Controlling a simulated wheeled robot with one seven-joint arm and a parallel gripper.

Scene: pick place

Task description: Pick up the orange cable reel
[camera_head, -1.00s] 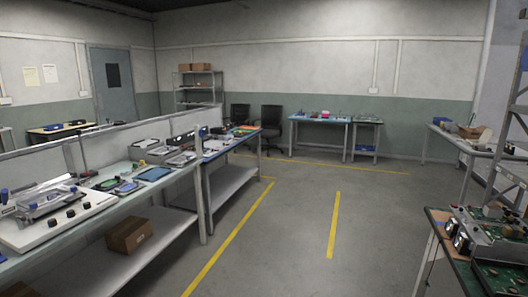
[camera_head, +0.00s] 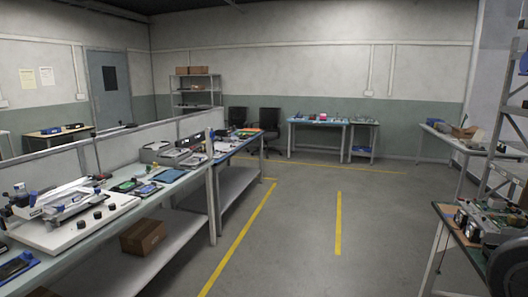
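I cannot make out an orange cable reel for certain. A small orange patch (camera_head: 249,131) shows at the far end of the blue-edged bench (camera_head: 236,149) left of centre, too small to tell what it is. My gripper is not in view.
A long bench (camera_head: 172,189) with equipment runs along the left, a cardboard box (camera_head: 142,237) on its lower shelf. A cluttered bench (camera_head: 452,232) and a large dark round shape (camera_head: 508,265) are at right. A far table (camera_head: 318,121) and chairs stand behind. The middle floor is clear.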

